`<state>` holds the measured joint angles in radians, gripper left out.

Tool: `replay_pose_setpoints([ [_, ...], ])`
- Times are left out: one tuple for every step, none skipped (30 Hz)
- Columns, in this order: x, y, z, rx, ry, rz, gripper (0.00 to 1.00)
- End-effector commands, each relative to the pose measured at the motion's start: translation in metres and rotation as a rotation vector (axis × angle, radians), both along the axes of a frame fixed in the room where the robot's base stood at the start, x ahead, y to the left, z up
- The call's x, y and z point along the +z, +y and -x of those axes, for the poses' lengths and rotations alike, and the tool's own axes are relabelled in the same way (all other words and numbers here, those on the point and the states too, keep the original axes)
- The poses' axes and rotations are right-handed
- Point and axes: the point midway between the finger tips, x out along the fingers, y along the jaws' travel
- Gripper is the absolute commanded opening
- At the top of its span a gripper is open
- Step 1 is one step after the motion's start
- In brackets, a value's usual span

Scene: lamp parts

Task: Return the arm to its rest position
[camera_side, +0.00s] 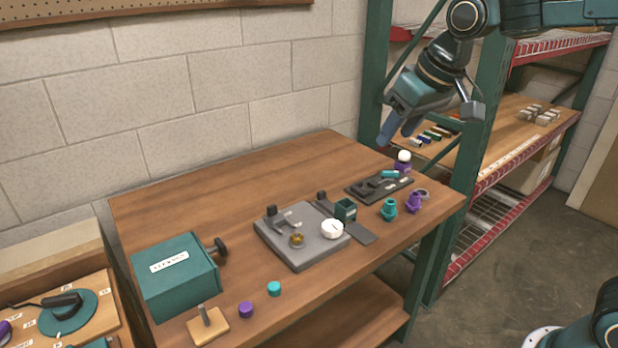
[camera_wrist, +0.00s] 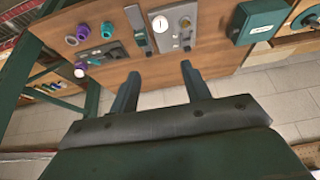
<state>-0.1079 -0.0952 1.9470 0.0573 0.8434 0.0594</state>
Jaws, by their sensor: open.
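My gripper (camera_side: 396,134) hangs high above the back right end of the wooden table (camera_side: 210,190), pointing down. In the wrist view its two fingers (camera_wrist: 160,74) are apart with nothing between them. Below it, a purple lamp part with a white bulb on top (camera_side: 403,160) stands upright near the table's back right edge. It also shows in the wrist view (camera_wrist: 80,70). A teal lamp part (camera_side: 388,208) and a purple lamp part (camera_side: 414,202) stand at the right edge. A teal cap (camera_side: 273,288) and a purple cap (camera_side: 246,310) lie near the front.
A teal box (camera_side: 175,280) stands at left. A green post (camera_side: 462,170) and shelves rise close right of my gripper. The table's back left is clear.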

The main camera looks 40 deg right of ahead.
Motion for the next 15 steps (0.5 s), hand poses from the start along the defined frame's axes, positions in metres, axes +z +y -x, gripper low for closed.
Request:
replay_pose_setpoints([
  [0.003, -0.004, 0.014, -0.001, -0.006, 0.000, 0.47],
  [0.003, -0.005, 0.022, -0.001, -0.008, 0.000, 0.47],
  [0.004, -0.008, 0.032, -0.001, -0.009, 0.000, 0.47],
  [0.004, -0.010, 0.040, -0.002, -0.010, 0.000, 0.47],
  [0.004, -0.011, 0.047, -0.002, -0.012, 0.000, 0.47],
  [0.004, -0.013, 0.058, -0.002, -0.014, 0.001, 0.47],
  [0.003, -0.014, 0.065, -0.002, -0.015, 0.001, 0.47],
  [0.003, -0.015, 0.073, -0.002, -0.017, 0.001, 0.47],
  [0.002, -0.017, 0.083, -0.002, -0.019, 0.001, 0.47],
  [0.001, -0.018, 0.090, -0.002, -0.020, 0.001, 0.47],
  [0.000, -0.020, 0.097, -0.001, -0.023, 0.002, 0.47],
  [-0.002, -0.021, 0.107, -0.002, -0.025, 0.003, 0.47],
  [-0.004, -0.022, 0.115, -0.002, -0.026, 0.003, 0.47],
  [-0.006, -0.023, 0.122, -0.001, -0.028, 0.003, 0.47],
  [-0.008, -0.024, 0.131, -0.001, -0.030, 0.004, 0.47],
])
